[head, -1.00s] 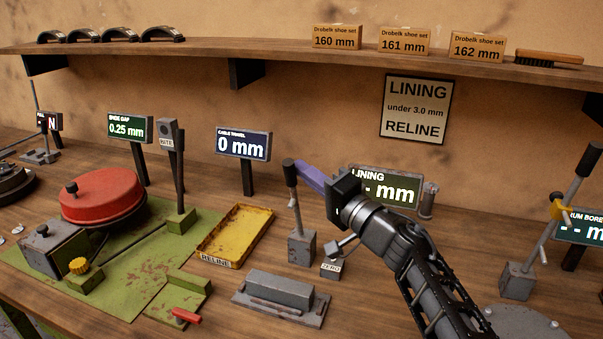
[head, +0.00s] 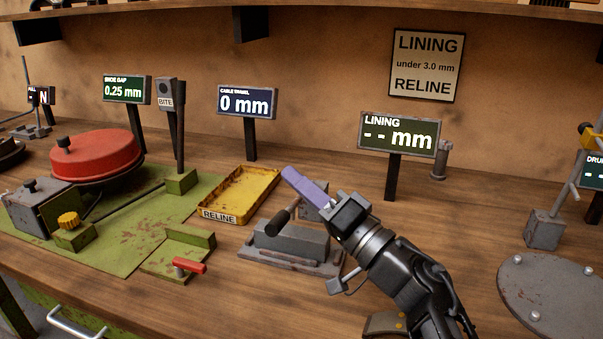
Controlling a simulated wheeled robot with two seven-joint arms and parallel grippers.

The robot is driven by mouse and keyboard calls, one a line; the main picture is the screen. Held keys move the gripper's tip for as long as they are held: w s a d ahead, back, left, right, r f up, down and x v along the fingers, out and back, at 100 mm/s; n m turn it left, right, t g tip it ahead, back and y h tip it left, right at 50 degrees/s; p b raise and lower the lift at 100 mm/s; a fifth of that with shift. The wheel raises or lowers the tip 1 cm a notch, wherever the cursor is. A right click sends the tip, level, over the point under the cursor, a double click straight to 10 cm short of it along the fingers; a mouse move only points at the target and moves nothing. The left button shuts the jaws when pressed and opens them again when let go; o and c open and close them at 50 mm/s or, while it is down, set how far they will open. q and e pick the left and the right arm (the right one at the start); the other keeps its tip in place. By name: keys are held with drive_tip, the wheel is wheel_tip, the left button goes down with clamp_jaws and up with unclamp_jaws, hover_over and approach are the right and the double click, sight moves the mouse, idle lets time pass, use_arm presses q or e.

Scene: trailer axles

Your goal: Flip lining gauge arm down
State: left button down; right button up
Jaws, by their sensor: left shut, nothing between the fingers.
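The lining gauge arm (head: 280,221) is tilted down, its dark handle low at the left end of the grey block (head: 292,243) on its base plate. I cannot tell whether the arm touches the block. The gauge's grey post (head: 314,199) is partly hidden behind my gripper. The lining display (head: 399,134) reads "-- mm". My left gripper (head: 290,175) is shut and empty, its purple fingers above the gauge arm and pointing up-left. My right gripper is not in view.
A yellow reline tray (head: 268,180) lies left of the gauge. A grey round plate (head: 560,298) is at the right. Bench between display and round plate is clear.

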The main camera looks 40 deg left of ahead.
use_arm(q)
drive_tip(key=shift+s+d+f+b, duration=0.1)
drive_tip(key=shift+s+f+b, duration=0.15)
drive_tip(key=shift+f, duration=0.25)
drive_tip(key=shift+s+d+f+b, duration=0.15)
drive_tip(key=shift+s+f, duration=0.1)
drive_tip(key=shift+f, duration=0.25)
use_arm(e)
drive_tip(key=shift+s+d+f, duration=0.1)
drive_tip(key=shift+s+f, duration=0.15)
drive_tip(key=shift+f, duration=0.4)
